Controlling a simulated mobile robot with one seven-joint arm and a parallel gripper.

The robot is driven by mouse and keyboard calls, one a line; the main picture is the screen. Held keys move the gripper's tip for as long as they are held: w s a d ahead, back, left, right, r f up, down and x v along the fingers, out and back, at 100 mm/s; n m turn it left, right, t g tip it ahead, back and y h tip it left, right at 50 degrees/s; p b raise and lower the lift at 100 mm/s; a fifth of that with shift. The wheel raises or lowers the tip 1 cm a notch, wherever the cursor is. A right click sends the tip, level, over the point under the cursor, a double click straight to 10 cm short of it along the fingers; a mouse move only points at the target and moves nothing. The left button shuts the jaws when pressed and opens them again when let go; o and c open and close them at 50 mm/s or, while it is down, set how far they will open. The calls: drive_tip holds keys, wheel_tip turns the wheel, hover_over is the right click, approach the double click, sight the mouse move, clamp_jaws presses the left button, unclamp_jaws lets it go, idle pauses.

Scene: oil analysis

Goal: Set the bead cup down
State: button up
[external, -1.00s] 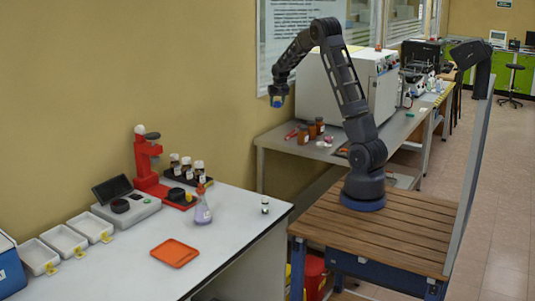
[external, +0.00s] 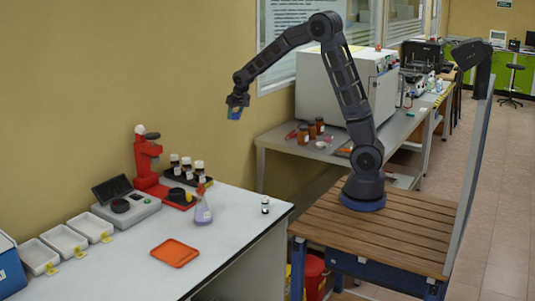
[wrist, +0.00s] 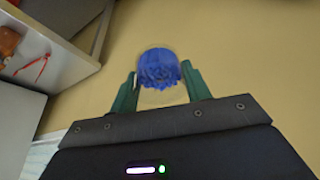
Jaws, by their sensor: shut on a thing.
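The bead cup (wrist: 158,68) is a clear round cup filled with blue beads. My gripper (wrist: 162,84) is shut on it, with one green finger on each side. In the external view, my gripper (external: 237,101) holds the blue bead cup (external: 234,113) high in the air, in front of the yellow wall. It is well above the white bench (external: 222,237) and apart from it.
On the white bench stand a flask (external: 203,212), a red stand (external: 146,165), dark bottles (external: 187,169), a grey device (external: 125,206) and white trays (external: 65,240). A flat orange tray (external: 174,253) lies near the front. Bare bench surrounds the orange tray.

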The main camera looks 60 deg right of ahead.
drive_tip(key=s+a+n, duration=0.2)
drive_tip(key=s+a, duration=0.1)
drive_tip(key=a, duration=0.8)
drive_tip(key=n+y, duration=0.3)
drive_tip(key=n, duration=0.3)
hover_over(224, 201)
drive_tip(key=s+d, duration=0.1)
wheel_tip(224, 201, down, 20)
drive_tip(key=shift+s+r, duration=0.15)
drive_tip(key=o, duration=0.9)
drive_tip(key=shift+o, duration=0.5)
